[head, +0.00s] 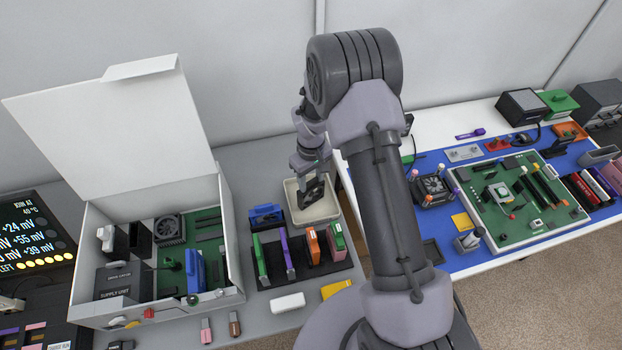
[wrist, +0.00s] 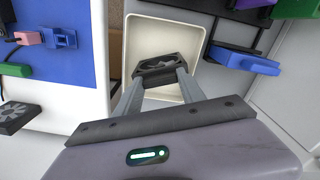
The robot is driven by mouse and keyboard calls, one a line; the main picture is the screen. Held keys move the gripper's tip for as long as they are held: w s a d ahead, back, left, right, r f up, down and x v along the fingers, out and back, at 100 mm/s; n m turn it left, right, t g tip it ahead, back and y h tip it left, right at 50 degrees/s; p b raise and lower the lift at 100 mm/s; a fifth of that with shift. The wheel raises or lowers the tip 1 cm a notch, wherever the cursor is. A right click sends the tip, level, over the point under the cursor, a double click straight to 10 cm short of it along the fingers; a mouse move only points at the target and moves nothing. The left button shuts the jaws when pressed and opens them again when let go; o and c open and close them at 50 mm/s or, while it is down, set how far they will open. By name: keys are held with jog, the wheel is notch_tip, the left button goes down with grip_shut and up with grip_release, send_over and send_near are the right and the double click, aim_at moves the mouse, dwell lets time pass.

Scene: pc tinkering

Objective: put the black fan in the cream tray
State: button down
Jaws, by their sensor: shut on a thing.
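The black fan (wrist: 162,68) is held between the two fingers of my gripper (wrist: 160,80) in the wrist view. It is over the cream tray (wrist: 193,32), inside its outline; I cannot tell whether it touches the tray floor. In the head view the cream tray (head: 327,213) stands on the grey table left of my arm. My gripper (head: 310,198) is above it, with the fan (head: 312,191) dark and small at its end. The arm does not cover the tray's front.
An open white case (head: 228,245) with circuit parts is at left. A black rack (head: 320,270) of coloured cards and a blue part (head: 266,215) stand near the tray. At right, a blue mat (head: 465,262) holds a green board (head: 525,222) and another fan unit (head: 433,187).

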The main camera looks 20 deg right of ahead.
jog(key=c, duration=0.7)
grip_release()
jog(key=shift+f, duration=0.1)
jog(key=s+a+r+m+t+p, duration=0.1)
jog(key=s+r+m+p, duration=0.1)
jog(key=r, duration=1.2)
jog(key=s+r+m+t+p, duration=0.1)
jog(key=s+r+p, duration=0.15)
jog(key=r, duration=1.05)
jog(key=s+a+r+m+t, duration=0.1)
jog(key=s+r+m, duration=0.1)
jog(key=s, duration=0.5)
jog(key=s+a+r+m+t+y, duration=0.1)
jog(key=s+r+m, duration=0.1)
jog(key=s+r, duration=0.3)
jog(key=s+a+r+m+t+y+b, duration=0.1)
jog(key=s+r, duration=0.3)
jog(key=s, duration=0.5)
jog(key=shift+s+r+m+t, duration=0.25)
jog(key=shift+s+m+t, duration=0.15)
jog(key=shift+m, duration=0.1)
